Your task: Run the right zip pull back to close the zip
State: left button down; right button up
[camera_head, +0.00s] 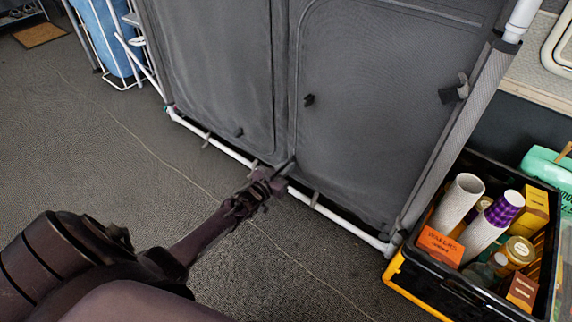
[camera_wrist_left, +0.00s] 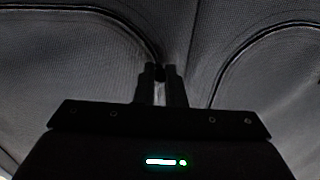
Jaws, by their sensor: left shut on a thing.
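The grey fabric cupboard has a right door (camera_head: 385,110) edged by a curved zip line, with its lower left corner by the centre seam. My left gripper (camera_head: 284,170) reaches this corner from the lower left, just above the white bottom rail. In the left wrist view its two fingers (camera_wrist_left: 161,75) are close together on a small dark piece, which looks like the right zip pull (camera_wrist_left: 160,72). The pull is mostly hidden by the fingers. Curved zip lines run to both sides there. The right gripper is not in view.
The left door (camera_head: 215,70) hangs beside the centre seam. A dark tab (camera_head: 308,100) and a strap buckle (camera_head: 455,90) sit on the right side. A black crate (camera_head: 455,291) with tubes, boxes and jars stands at the right. The floor (camera_head: 90,150) at left is clear.

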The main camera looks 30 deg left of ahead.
pick_arm(q)
notch_tip(320, 180, down, 5)
jog(key=b, duration=0.3)
jog(key=shift+f, duration=0.2)
jog(key=shift+f+b, duration=0.75)
jog(key=shift+s, duration=0.1)
jog(key=c, duration=1.5)
grip_release()
jog(key=shift+f, duration=0.1)
